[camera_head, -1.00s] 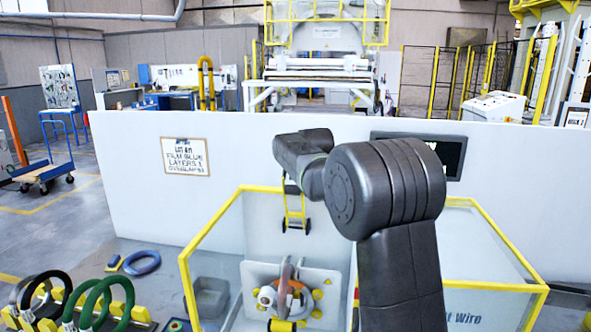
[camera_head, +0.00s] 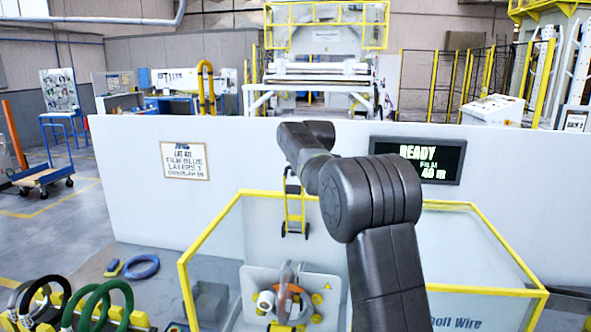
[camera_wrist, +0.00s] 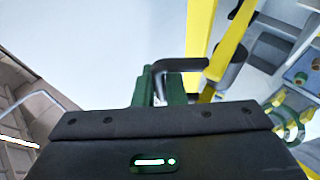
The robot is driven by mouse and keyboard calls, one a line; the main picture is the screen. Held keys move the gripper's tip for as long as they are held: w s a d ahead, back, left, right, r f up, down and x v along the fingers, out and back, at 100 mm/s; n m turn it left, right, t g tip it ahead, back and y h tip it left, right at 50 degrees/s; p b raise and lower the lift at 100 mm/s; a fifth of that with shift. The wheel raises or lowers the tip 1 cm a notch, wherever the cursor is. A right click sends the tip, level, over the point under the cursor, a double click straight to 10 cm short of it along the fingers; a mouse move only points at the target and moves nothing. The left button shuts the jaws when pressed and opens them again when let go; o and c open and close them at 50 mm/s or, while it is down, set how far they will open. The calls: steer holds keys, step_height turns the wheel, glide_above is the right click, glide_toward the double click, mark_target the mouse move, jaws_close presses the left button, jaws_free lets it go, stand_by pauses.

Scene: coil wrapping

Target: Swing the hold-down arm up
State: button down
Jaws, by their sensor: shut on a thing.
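In the wrist view, my gripper (camera_wrist: 162,88) has green fingers closed on a dark bent handle (camera_wrist: 184,64). The handle meets a yellow bar of what looks like the hold-down arm (camera_wrist: 235,40), with a dark cylinder (camera_wrist: 231,66) beside it. In the head view, a yellow frame with dark ends (camera_head: 295,212) shows below my wrist; I cannot tell whether it is the same part. The wrapping machine (camera_head: 287,296) stands lower, with a white plate, an orange part and yellow knobs. My fingers are not clear in the head view.
A yellow-edged guard (camera_head: 205,238) encloses the machine. Behind it stands a white wall (camera_head: 130,195) with a film notice (camera_head: 186,160) and a display (camera_head: 417,160) reading READY. Green and black coils (camera_head: 98,305) stand on a rack at lower left. A blue ring (camera_head: 142,266) lies on the floor.

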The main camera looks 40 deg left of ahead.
steer(key=c, duration=1.8)
jaws_free()
steer(key=shift+r, duration=0.1)
steer(key=b+v, duration=0.3)
steer(key=v, duration=1)
steer(key=shift+s+d+r+b, duration=0.1)
steer(key=shift+s+d+b, duration=0.1)
steer(key=shift+d+b, duration=0.15)
steer(key=p+x, duration=0.3)
steer(key=x, duration=1.1)
steer(key=shift+r+p, duration=0.15)
steer(key=shift+p, duration=0.25)
